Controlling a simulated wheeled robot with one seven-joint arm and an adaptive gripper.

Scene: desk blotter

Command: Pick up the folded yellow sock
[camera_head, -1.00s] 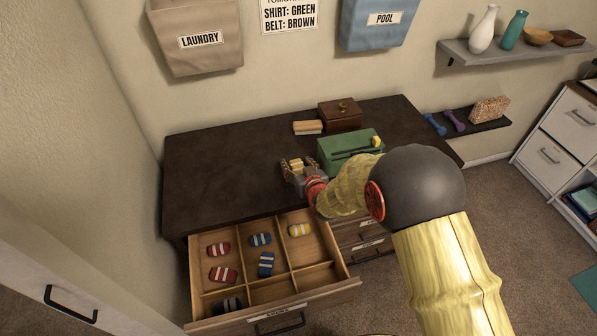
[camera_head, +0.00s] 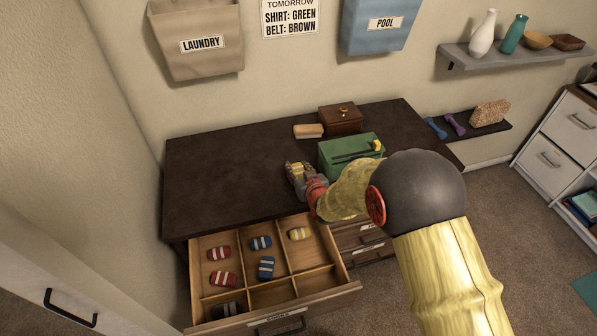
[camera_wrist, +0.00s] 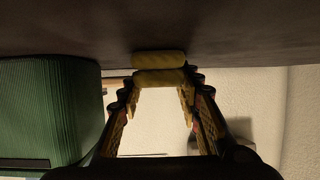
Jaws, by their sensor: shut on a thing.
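A folded yellow sock (camera_head: 296,166) is between the fingers of my gripper (camera_head: 298,168), over the dark desk top (camera_head: 215,175). In the wrist view the sock (camera_wrist: 159,59) shows as a yellow roll at the fingertips, close against the dark desk surface. My gripper (camera_wrist: 160,85) is shut on it. I cannot tell whether the sock still touches the desk. Another folded yellow sock with a pale stripe (camera_head: 299,234) lies in the right back compartment of the open drawer (camera_head: 345,288).
A green box (camera_head: 350,150) stands just right of my gripper. A brown wooden box (camera_head: 341,121) and a tan block (camera_head: 308,131) stand behind. The drawer also holds red, blue and dark striped socks. The desk's left half is clear.

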